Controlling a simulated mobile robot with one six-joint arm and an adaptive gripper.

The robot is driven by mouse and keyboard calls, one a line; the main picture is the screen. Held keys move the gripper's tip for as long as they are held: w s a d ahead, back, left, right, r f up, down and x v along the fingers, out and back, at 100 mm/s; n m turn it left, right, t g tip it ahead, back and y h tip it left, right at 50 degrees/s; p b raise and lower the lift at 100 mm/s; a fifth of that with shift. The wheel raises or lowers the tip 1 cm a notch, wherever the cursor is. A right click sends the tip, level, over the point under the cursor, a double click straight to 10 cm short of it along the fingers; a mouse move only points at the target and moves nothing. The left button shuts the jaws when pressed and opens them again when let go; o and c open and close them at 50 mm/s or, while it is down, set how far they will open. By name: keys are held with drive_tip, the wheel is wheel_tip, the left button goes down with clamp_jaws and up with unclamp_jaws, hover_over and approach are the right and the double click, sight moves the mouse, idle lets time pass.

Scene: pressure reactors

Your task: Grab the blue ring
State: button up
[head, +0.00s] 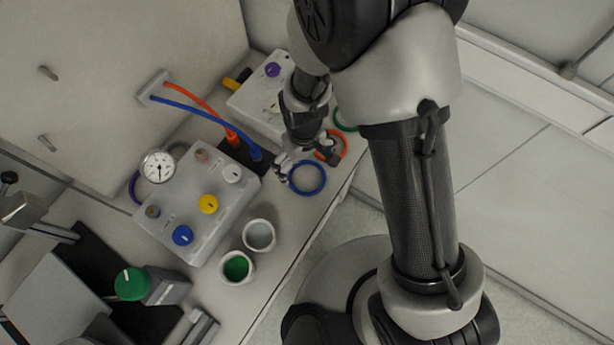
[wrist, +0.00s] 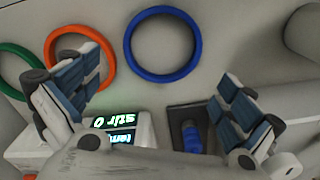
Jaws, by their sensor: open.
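The blue ring (head: 307,178) lies flat on the bench near its front edge in the head view. In the wrist view the blue ring (wrist: 133,44) is whole and unobstructed, at the upper middle, beyond the fingertips. My gripper (head: 305,157) is above the bench, close beside the ring, toward the back and right of it. In the wrist view my gripper (wrist: 160,85) has its two fingers spread wide with nothing between them. The ring is apart from the fingers there.
An orange ring (wrist: 98,47) lies beside the blue one, partly behind a finger, and a green ring (wrist: 20,60) lies farther left. A control box (head: 195,205) with knobs, two cups (head: 259,236) and blue and orange hoses (head: 205,112) stand near.

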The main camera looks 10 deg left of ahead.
sight(305, 176)
wheel_tip(305, 176, down, 5)
drive_tip(key=shift+b, duration=0.95)
drive_tip(key=shift+r, duration=0.1)
drive_tip(key=shift+s, duration=0.1)
drive_tip(key=c, duration=0.9)
